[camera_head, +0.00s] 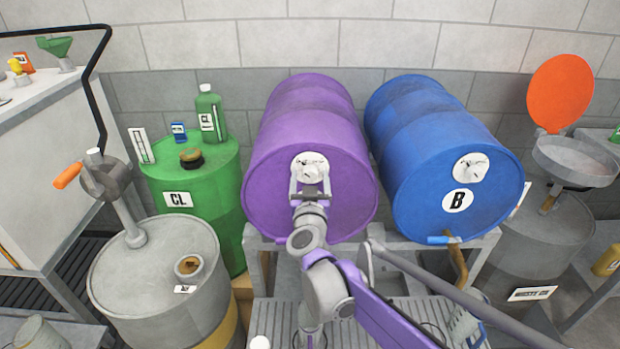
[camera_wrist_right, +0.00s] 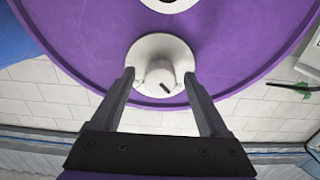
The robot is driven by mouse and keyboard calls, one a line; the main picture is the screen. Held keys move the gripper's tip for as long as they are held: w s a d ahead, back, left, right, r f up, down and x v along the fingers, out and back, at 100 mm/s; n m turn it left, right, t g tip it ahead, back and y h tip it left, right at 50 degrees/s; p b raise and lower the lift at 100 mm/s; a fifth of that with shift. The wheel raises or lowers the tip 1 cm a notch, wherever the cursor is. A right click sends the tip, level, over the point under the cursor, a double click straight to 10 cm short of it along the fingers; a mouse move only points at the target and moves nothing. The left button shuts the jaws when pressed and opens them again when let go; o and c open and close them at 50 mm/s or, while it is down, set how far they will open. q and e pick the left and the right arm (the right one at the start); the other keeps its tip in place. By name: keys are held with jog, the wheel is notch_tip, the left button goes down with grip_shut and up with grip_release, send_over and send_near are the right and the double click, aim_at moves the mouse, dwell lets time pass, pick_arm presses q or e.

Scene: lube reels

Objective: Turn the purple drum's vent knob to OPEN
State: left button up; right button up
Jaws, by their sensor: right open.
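The purple drum (camera_head: 300,140) lies on its side on a grey stand, its round end facing me. A white vent plate (camera_head: 310,160) sits high on that end, its printing too small to read. In the right wrist view the drum (camera_wrist_right: 85,45) fills the top, and the vent knob (camera_wrist_right: 158,75) is a pale round cap with a short dark slanted mark. My right gripper (camera_head: 310,185) is open at the vent; in the wrist view its fingers (camera_wrist_right: 160,76) stand either side of the knob, apparently with gaps. My left gripper is not in view.
A blue drum (camera_head: 425,130) lies close on the right, with a blue-handled tap (camera_head: 447,240) below. A green drum (camera_head: 215,215) carrying a bottle (camera_head: 208,115) stands left. A grey drum (camera_head: 150,275) with a crank pump (camera_head: 107,180) is nearer. A grey bar (camera_head: 460,295) crosses the lower right.

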grip_shut()
jog(key=shift+m, duration=0.3)
jog(key=m, duration=0.4)
jog(key=m+p, duration=0.1)
jog(key=m, duration=0.8)
jog(key=shift+m+p, duration=0.5)
jog(key=shift+m, duration=1.6)
